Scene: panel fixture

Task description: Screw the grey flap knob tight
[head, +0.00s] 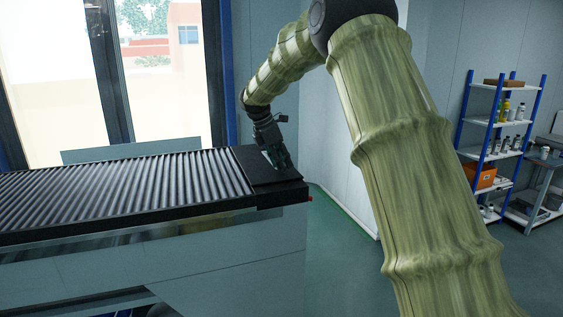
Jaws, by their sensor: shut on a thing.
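My gripper (278,158) is at the right end of the roller conveyor, pointing down at the flat black end panel (262,177). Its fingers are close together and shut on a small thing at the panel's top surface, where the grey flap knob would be. The knob itself is too small and too covered by the fingers to make out. I cannot tell from here how it sits in the panel.
The roller conveyor (120,192) runs left from the panel on a grey body. A small red part (309,198) shows at its right end. A blue-posted shelf (494,130) with bottles and an orange bin (485,177) stands right. Green floor (340,270) lies clear between.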

